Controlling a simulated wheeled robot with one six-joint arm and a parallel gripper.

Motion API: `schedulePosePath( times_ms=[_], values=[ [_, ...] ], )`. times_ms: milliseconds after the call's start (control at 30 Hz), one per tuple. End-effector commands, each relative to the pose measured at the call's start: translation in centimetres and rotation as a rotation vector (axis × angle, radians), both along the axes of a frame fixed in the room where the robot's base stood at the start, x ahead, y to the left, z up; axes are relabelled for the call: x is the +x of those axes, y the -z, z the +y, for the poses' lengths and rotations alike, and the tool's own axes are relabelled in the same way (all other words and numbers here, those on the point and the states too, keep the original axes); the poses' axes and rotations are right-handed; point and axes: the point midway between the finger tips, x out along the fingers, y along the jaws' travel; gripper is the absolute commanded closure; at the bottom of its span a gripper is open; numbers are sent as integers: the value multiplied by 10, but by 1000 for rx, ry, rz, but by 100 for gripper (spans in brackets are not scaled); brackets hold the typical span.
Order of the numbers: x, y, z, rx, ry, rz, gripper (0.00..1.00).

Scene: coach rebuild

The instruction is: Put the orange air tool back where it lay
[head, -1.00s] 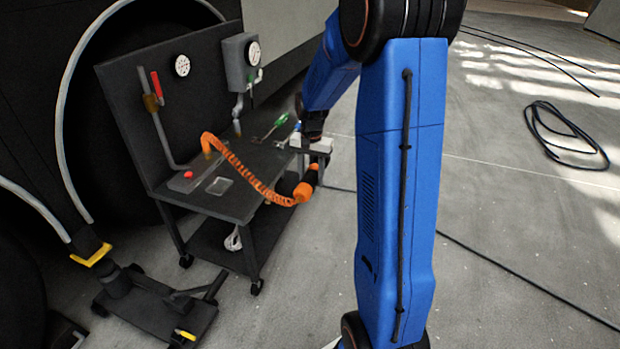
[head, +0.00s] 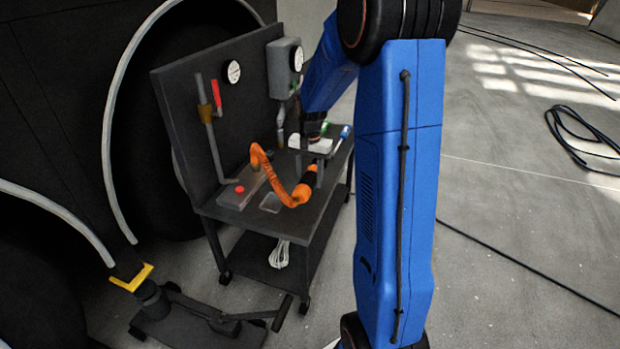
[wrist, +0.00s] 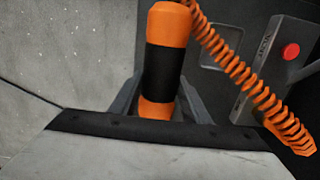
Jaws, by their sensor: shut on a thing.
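I cannot tell whether the tool touches the cart top. A shallow grey square recess or plate (head: 271,203) lies on the top beside the tool.
A grey box with a red button (head: 239,189) sits at the cart's left. The back panel carries a red-handled valve (head: 216,95) and gauges (head: 233,71). A blue-handled tool (head: 344,132) lies behind my gripper. A low dolly (head: 215,325) stands on the floor at front left.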

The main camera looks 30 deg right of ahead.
Motion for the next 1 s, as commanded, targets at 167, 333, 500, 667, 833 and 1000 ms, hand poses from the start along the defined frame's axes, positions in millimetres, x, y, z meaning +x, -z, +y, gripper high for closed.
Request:
schedulePosePath(
  times_ms=[167, 333, 500, 667, 833, 1000],
  values=[
    [0, 5, 0, 0, 0, 0, 100],
    [0, 16, 0, 0, 0, 0, 100],
    [0, 30, 0, 0, 0, 0, 100],
    [0, 42, 0, -1, 0, -1, 100],
    [0, 51, 0, 0, 0, -1, 100],
    [0, 57, 0, 0, 0, -1, 100]
  ],
)
